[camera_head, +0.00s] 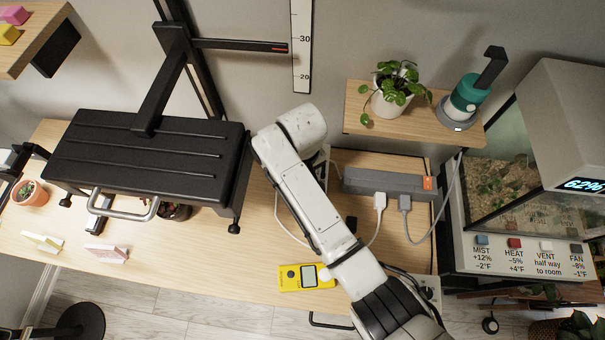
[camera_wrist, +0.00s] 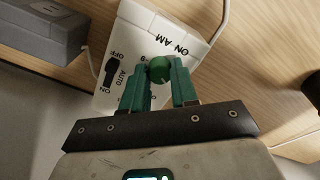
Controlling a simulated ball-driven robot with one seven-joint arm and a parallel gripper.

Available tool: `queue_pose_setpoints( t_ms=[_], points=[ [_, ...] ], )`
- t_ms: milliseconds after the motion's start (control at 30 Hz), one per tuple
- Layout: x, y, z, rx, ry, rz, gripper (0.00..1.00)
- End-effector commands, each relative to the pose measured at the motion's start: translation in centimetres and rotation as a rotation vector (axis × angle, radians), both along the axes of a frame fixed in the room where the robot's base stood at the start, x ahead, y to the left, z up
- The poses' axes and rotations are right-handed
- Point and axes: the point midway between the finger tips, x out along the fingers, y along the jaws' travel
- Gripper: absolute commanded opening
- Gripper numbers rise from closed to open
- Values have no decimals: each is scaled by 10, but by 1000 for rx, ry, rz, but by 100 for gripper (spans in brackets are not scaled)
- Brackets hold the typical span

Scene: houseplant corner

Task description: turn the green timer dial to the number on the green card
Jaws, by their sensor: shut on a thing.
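The green timer dial (camera_wrist: 160,68) is a round knob on the face of a white timer box (camera_wrist: 140,38) in the wrist view. The box has black print, with "ON AM" beside the dial and an OFF/AUTO/ON slide switch. My gripper (camera_wrist: 161,78) has its two green fingers on either side of the dial and is shut on it. The fingers hide part of the scale, so I cannot read the dial's setting. In the head view my arm hides the gripper and the dial. I cannot make out a green card or its number.
A grey power strip (camera_head: 388,184) with plugs and cords lies near the timer. A yellow meter (camera_head: 306,277) lies at the table's front edge. A black lamp housing (camera_head: 145,155) stands at left, with two small cards, one yellowish (camera_head: 42,242) and one pinkish (camera_head: 106,254), in front.

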Motion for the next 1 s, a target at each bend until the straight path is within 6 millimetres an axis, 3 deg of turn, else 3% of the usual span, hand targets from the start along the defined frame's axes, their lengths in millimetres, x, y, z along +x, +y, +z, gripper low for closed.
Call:
queue_pose_setpoints(
  t_ms=[500,1000],
  points=[
    [0,0,0,1,-1,392,0],
    [1,0,1,0,-1,513,0]
  ],
)
